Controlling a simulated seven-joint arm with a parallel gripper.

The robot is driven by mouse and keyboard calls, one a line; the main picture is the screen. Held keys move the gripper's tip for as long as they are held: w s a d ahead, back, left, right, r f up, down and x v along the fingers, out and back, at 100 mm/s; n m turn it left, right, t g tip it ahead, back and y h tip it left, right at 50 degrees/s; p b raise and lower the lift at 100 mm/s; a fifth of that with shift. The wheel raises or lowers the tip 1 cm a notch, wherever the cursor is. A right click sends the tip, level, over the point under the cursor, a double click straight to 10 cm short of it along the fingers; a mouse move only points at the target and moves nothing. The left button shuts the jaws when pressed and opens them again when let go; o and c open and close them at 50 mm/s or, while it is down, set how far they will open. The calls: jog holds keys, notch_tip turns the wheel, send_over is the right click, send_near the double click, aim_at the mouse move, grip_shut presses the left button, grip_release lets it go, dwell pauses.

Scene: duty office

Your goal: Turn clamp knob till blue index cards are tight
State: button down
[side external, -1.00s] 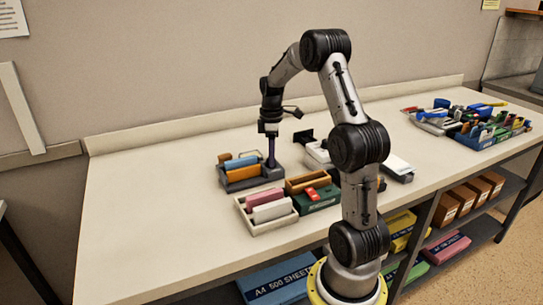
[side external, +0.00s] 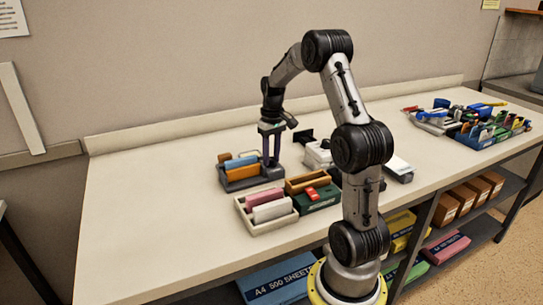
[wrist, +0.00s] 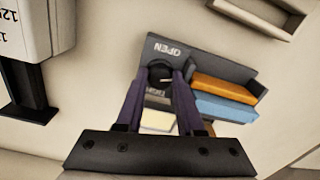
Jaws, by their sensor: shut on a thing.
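A dark grey clamp tray (side external: 262,181) stands on the bench left of my arm. It holds a bundle of blue index cards (side external: 240,161) and an orange bundle. In the wrist view the blue cards (wrist: 226,108) lie beside the orange bundle (wrist: 222,88). The black clamp knob (wrist: 160,70) is on the grey end plate, where "OPEN" is printed; other lettering is partly covered. My gripper (wrist: 165,76) points down with its purple fingers on either side of the knob, shut on it. In the side view its fingertips (side external: 271,163) are at the tray's right end.
A cream tray with pink and white rolls (side external: 270,210) and a green box (side external: 318,201) stand close in front. A white device (side external: 317,155) is just right of the gripper. Bins of stationery (side external: 490,130) are far right. The bench's left side is clear.

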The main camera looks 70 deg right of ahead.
jog(key=shift+m, duration=1.8)
jog(key=shift+r, duration=0.1)
jog(key=c, duration=0.6)
grip_release()
jog(key=shift+c, duration=0.2)
jog(key=shift+o, duration=0.6)
jog(key=shift+a, duration=0.1)
jog(key=shift+w, duration=0.1)
